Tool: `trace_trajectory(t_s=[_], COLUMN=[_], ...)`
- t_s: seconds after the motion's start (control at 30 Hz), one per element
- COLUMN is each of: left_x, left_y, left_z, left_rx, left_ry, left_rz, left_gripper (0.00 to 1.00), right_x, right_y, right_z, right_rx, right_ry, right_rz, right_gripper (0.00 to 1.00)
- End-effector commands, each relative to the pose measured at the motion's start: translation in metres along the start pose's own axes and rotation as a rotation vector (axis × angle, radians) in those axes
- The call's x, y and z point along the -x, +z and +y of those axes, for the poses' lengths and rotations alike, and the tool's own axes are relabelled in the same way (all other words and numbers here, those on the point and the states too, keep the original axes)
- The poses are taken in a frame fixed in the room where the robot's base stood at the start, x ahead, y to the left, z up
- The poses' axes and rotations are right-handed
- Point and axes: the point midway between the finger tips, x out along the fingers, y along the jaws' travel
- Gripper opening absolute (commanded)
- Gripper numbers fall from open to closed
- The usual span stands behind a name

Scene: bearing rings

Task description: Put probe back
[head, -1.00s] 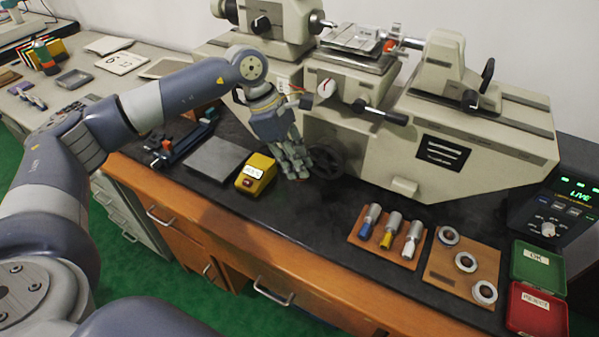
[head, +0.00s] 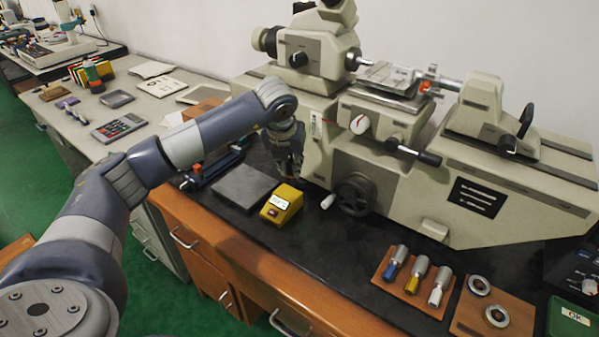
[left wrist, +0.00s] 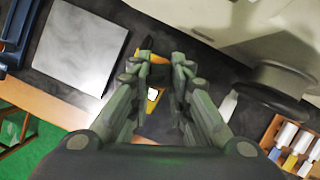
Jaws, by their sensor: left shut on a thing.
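My left gripper (head: 290,170) is just behind and above the yellow box (head: 282,204) with a small display, over the dark bench top. In the left wrist view its fingers (left wrist: 158,62) are closed around a small orange-yellow piece with a dark end (left wrist: 149,53), which I take to be the probe. The fingers hide most of it. In the head view the probe cannot be made out. The yellow box also shows between the fingers in the left wrist view (left wrist: 174,106), partly covered. My right gripper is not in view.
A grey plate (head: 244,186) lies left of the yellow box. The measuring machine (head: 400,185) with a handwheel (head: 354,194) stands close on the right. A wooden tray of plugs (head: 385,272) and a board with rings (head: 468,312) lie at front right. The bench between is clear.

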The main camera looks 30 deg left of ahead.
Motion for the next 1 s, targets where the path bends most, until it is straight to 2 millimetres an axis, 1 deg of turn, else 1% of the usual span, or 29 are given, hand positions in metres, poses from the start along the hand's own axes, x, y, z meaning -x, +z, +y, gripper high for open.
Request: trace_trajectory(t_s=[0.13,0.37,0.57,0.73,0.8,0.9,1.0], left_x=[-0.001,-0.009,-0.028,-0.047,-0.056,-0.062,-0.065], left_y=[0.006,0.004,-0.004,-0.012,-0.015,-0.018,-0.019], left_z=[0.008,0.011,0.011,0.011,0.011,0.01,0.01], left_rx=[0.109,0.143,0.141,0.14,0.14,0.14,0.14], left_ry=[0.044,0.058,0.057,0.058,0.057,0.056,0.056], left_rz=[0.0,0.001,0.001,0.001,0.001,0.0,0.0], left_gripper=[0.0,0.0,0.0,0.0,0.0,0.0,0.0], right_x=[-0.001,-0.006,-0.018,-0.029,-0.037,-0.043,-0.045], right_y=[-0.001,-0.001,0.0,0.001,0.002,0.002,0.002], right_z=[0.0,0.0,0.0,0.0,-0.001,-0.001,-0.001], right_rx=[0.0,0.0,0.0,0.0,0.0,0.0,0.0], right_ry=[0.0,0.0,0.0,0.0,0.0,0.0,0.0], right_rz=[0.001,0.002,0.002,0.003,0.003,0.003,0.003], right_gripper=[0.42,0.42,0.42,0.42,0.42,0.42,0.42])
